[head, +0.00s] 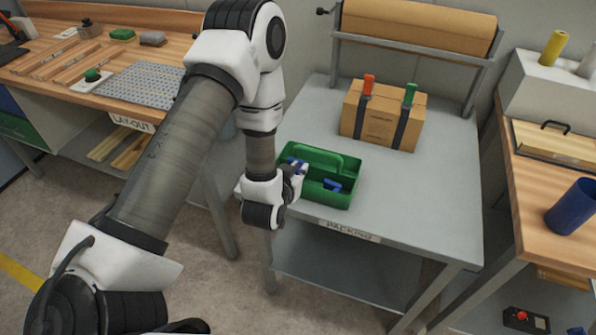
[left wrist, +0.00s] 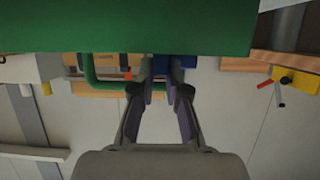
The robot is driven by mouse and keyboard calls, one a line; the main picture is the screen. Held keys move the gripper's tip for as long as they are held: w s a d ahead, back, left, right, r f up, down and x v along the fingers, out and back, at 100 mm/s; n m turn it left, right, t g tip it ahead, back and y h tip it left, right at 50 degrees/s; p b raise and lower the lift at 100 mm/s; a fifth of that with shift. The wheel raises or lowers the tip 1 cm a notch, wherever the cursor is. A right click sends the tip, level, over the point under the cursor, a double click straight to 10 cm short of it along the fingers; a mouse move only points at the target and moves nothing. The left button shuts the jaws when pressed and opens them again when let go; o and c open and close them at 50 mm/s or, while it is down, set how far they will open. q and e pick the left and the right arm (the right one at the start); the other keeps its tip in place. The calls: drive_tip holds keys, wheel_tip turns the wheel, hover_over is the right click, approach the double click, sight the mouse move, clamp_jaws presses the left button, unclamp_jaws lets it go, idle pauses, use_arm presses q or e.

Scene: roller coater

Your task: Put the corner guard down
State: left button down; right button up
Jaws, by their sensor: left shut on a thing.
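My left gripper (head: 299,170) is at the left end of the green tote (head: 345,204) on the packing table. It is shut on a small blue corner guard (head: 294,161), which is mostly hidden by the fingers and the tote wall. In the left wrist view, the fingers (left wrist: 161,92) are close together with a bit of blue (left wrist: 182,62) at their tips, and the green tote wall (left wrist: 120,35) fills the top. Another blue piece (head: 332,186) lies inside the tote. I cannot tell whether the held guard touches the tote. My right gripper is not in view.
A cardboard box (head: 377,133) with two clamps, one orange and one green, stands behind the tote. A paper roll (head: 420,22) is mounted at the back. The table's right side (head: 440,190) is clear.

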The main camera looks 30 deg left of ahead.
use_arm(q)
drive_tip(key=shift+w+f, duration=0.1)
drive_tip(key=shift+f, duration=0.7)
drive_tip(key=shift+s+d+f+b, duration=0.1)
drive_tip(key=shift+s+f+b, duration=0.15)
drive_tip(key=shift+f+b, duration=0.3)
drive_tip(key=c, duration=1.2)
unclamp_jaws()
drive_tip(key=shift+s, duration=0.15)
drive_tip(key=shift+w+f, duration=0.25)
drive_tip(key=shift+w, duration=0.05)
drive_tip(key=shift+r, duration=0.1)
drive_tip(key=shift+r, duration=0.1)
